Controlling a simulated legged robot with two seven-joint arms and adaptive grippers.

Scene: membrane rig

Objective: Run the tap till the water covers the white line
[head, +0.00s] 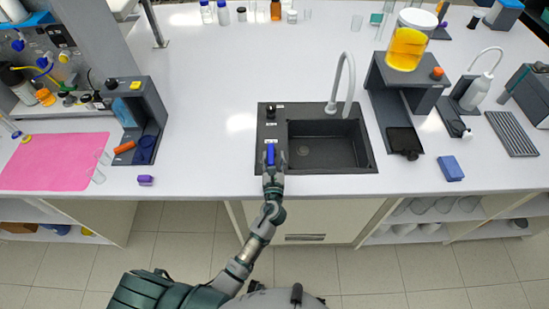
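The dark grey sink (370,165) is set in the white bench, its basin (325,150) to the right. A pale curved tap spout (344,80) rises at its back edge. No water stream shows, and I cannot make out a white line. A blue upright piece, seemingly a tap lever (270,153), stands at the front of the sink's left strip. A black knob (270,111) is behind it. My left gripper (272,160) is at the blue piece, with fingers around its lower part; whether they grip it is too small to tell. My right gripper is out of view.
A grey stand (375,75) with a yellow-filled vessel (406,48) is right of the sink. A blue sponge-like block (449,168) lies near the front edge. A pink mat (55,162) is far left. The bench left of the sink is mostly clear.

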